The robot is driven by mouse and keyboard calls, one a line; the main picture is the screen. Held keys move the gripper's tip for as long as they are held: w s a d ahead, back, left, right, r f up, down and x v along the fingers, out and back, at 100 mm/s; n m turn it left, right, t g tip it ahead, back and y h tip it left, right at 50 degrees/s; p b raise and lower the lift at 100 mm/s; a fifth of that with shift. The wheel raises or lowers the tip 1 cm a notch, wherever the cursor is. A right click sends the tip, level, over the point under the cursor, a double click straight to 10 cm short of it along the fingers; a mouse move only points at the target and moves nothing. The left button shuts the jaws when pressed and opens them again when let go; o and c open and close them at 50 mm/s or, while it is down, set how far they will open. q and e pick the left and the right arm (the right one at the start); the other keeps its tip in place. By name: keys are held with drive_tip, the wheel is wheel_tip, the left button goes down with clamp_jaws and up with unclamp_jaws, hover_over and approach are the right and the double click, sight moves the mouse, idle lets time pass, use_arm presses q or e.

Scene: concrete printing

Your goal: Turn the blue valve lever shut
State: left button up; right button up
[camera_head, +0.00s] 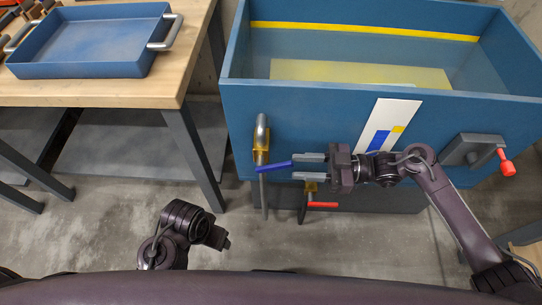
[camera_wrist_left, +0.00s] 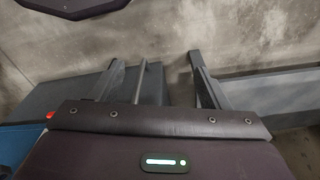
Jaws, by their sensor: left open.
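The blue valve lever (camera_head: 274,166) sticks out to the right, close to level, from a brass valve (camera_head: 261,150) on the front of the blue tank (camera_head: 310,115). My right gripper (camera_head: 296,167) comes in from the right with its two fingers apart. The lever's free end is at the fingertips; whether it touches a finger I cannot tell. My left gripper is low, left of the valve, its fingers hard to see in the head view. In the left wrist view it is open (camera_wrist_left: 155,62) and holds nothing; the blue lever does not show there.
A red lever (camera_head: 322,205) on a second brass valve sits below my right gripper. A grey box with a red-knobbed handle (camera_head: 505,165) is on the tank's right. A wooden workbench (camera_head: 187,50) with a blue tray (camera_head: 85,70) stands left. Floor between is clear.

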sight(271, 166)
drive_tip(key=a, duration=0.7)
clamp_jaws()
